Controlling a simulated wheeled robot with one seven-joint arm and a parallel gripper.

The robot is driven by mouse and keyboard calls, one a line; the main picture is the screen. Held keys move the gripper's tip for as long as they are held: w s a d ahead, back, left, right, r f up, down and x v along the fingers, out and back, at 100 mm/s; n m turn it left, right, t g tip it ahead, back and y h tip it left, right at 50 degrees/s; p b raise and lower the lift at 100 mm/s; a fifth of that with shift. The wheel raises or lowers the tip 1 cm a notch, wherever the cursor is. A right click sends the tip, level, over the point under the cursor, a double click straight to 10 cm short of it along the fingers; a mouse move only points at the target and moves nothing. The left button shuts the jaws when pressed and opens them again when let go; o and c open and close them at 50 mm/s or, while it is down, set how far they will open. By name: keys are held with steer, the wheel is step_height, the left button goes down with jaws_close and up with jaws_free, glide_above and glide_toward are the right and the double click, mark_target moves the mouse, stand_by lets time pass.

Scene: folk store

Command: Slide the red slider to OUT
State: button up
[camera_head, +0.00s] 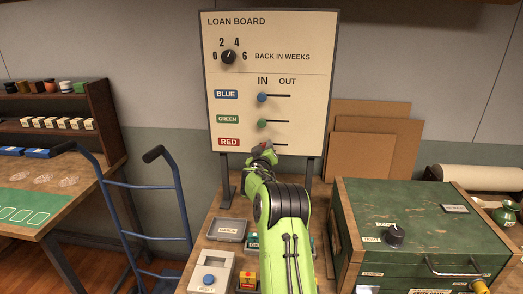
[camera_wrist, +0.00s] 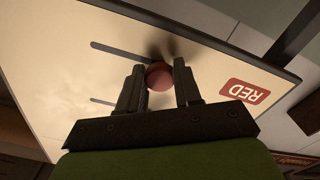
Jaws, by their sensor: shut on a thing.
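The loan board (camera_head: 265,185) stands upright on the bench, with IN at the left and OUT at the right. The red slider is a round red knob (camera_wrist: 158,75), near the IN end of its slot. Its bare slot (camera_wrist: 115,50) runs toward the OUT side. My gripper (camera_wrist: 157,86) is shut around the knob, one finger on each side. In the head view my gripper (camera_head: 265,150) is at the red row and mostly hides the knob. The RED label (camera_head: 228,141) is just left of it.
The blue knob (camera_head: 262,97) and green knob (camera_head: 262,124) sit at the IN end in the rows above. A dial (camera_head: 228,57) is higher up. A green box (camera_head: 420,225) stands right of my arm, and a blue hand truck (camera_head: 145,205) stands left of the bench.

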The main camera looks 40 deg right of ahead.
steer(key=shift+s+d+b, duration=0.55)
steer(key=shift+s+d, duration=0.55)
steer(key=shift+s, duration=0.25)
steer(key=shift+s+d+b, duration=0.5)
steer(key=shift+s+d, duration=0.55)
steer(key=shift+s, duration=0.25)
steer(key=o, duration=1)
steer(key=shift+c, duration=0.2)
steer(key=shift+s+a+f+b, duration=0.15)
steer(key=shift+s+a+b, duration=0.25)
steer(key=shift+b, duration=0.45)
steer(key=b, duration=0.7)
glide_toward(284, 145)
steer(key=a, duration=0.1)
steer(key=shift+v, duration=1)
steer(key=shift+s+d, duration=0.15)
steer(key=shift+d, duration=0.05)
